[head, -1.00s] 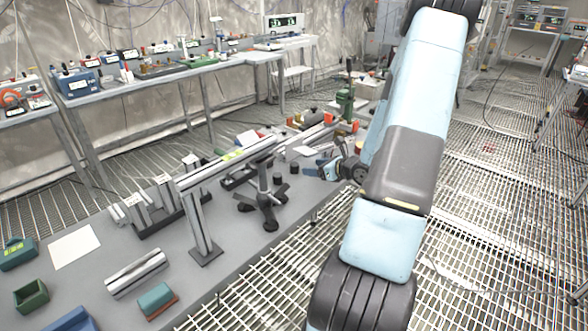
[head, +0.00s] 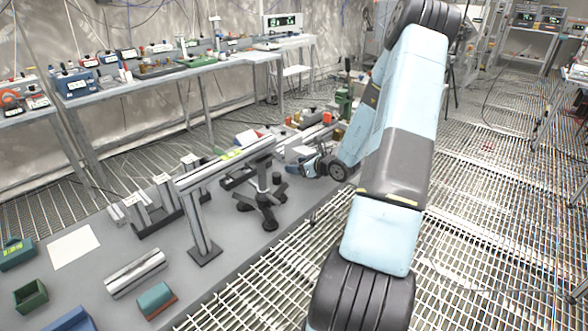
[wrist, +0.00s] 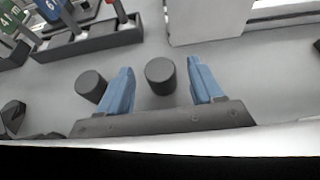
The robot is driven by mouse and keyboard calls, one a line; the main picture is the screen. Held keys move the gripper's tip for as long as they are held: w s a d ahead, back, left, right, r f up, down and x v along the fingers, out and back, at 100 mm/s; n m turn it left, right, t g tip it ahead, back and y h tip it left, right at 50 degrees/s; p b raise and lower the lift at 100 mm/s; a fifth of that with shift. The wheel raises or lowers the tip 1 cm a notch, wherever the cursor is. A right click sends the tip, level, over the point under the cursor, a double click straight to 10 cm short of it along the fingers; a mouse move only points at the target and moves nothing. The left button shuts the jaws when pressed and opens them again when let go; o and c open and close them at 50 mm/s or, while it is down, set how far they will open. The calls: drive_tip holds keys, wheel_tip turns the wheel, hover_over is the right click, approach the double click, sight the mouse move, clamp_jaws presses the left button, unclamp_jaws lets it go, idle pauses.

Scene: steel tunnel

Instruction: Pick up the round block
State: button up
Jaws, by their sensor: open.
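My gripper (wrist: 161,66) shows in the wrist view with its two blue fingers spread apart. A dark grey round block (wrist: 160,76) stands between the fingers, with bare space on both sides of it. A second dark round block (wrist: 91,86) stands just outside the left finger, which partly covers it. In the head view my gripper (head: 302,170) is low over the far part of the grey bench, and one dark round block (head: 277,179) shows to its left. The other is hidden there by my gripper.
A dark rack with coloured, numbered tags (wrist: 88,42) lies at upper left in the wrist view. A pale box-like thing (wrist: 208,20) is beyond the fingers. In the head view a black-legged stand (head: 262,205) and a metal rail (head: 225,165) are left of my gripper.

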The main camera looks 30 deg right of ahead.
drive_tip(key=shift+c, duration=0.3)
drive_tip(key=c, duration=1.1)
drive_tip(key=shift+r, duration=0.15)
